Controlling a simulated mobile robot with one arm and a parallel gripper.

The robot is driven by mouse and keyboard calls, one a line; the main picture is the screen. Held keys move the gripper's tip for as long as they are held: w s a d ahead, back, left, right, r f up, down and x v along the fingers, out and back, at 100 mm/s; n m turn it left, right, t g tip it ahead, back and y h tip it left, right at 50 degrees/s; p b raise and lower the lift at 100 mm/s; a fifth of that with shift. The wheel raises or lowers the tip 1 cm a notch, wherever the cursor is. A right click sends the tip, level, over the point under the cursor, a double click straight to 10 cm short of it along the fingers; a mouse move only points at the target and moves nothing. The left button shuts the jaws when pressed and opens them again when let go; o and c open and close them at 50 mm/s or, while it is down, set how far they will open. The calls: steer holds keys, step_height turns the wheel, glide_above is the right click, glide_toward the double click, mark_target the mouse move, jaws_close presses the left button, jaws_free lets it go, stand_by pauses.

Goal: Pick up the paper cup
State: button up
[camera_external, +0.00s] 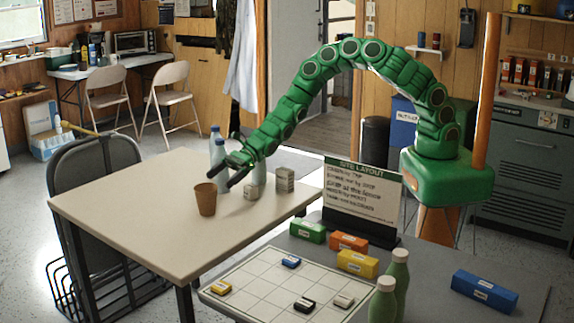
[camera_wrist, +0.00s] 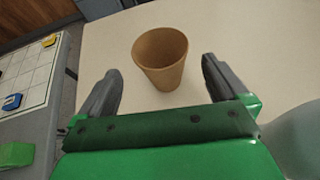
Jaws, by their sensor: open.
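The brown paper cup (camera_external: 205,200) stands upright on the beige table (camera_external: 140,217), near the table's middle. In the wrist view the empty cup (camera_wrist: 160,57) stands just beyond my fingertips, roughly centred between them, its open rim showing. My gripper (camera_external: 222,172) hangs just above and to the right of the cup in the external view, with its fingers pointing towards it. In the wrist view my gripper (camera_wrist: 160,80) is open, with a dark finger on each side and nothing held between them.
A nearer grey table holds a gridded board (camera_external: 270,283), coloured blocks (camera_external: 357,263), green bottles (camera_external: 384,300) and a sign (camera_external: 362,196). The beige table's left part is clear.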

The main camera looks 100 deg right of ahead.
mark_target(199, 204)
steer(key=shift+f, duration=1.45)
steer(key=shift+x, duration=3.4)
steer(key=shift+w+a+f, duration=0.15)
steer(key=shift+w+a, duration=0.05)
steer(key=shift+w, duration=0.15)
steer(key=c, duration=0.9)
